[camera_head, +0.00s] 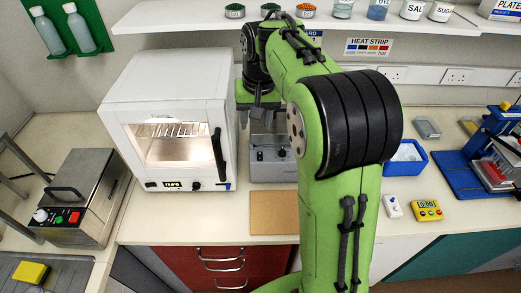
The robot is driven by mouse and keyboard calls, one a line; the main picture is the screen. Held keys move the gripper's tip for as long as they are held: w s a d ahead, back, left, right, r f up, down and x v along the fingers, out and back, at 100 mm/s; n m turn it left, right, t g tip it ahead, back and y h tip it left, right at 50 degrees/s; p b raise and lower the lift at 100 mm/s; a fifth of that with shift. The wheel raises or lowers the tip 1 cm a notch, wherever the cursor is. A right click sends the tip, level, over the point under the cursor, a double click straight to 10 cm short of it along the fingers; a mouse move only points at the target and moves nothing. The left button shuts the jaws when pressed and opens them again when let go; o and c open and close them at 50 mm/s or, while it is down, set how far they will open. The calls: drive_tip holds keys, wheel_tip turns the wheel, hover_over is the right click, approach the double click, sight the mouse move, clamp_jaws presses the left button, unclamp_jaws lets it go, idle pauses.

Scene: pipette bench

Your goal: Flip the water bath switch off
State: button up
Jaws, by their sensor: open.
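My gripper (259,113) hangs over a small grey appliance (272,170) between the white oven and my arm. It is open, and nothing shows between its fingers. The appliance has small dark controls on its front face; its upper part is partly hidden by my gripper and arm. A steel box (82,187) with a handled lid stands at the left, with a white knob, a green control and a red control on its front. No label shows which of the two is the water bath, and switch positions are too small to tell.
A white lit oven (168,185) stands just left of my gripper. A shelf (180,18) with jars runs above. A brown board (273,212) lies in front of the grey appliance. A blue tray (407,168) and a yellow timer (427,210) are at the right.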

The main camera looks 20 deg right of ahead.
drive_tip(key=m+g+p, duration=0.1)
drive_tip(key=g+p, duration=0.1)
hover_over(260, 159)
wheel_tip(260, 159, down, 7)
wheel_tip(260, 159, down, 16)
drive_tip(key=shift+w+f+p, duration=0.1)
drive_tip(key=shift+f+p, duration=0.15)
drive_tip(key=shift+p, duration=0.05)
drive_tip(key=shift+c, duration=0.3)
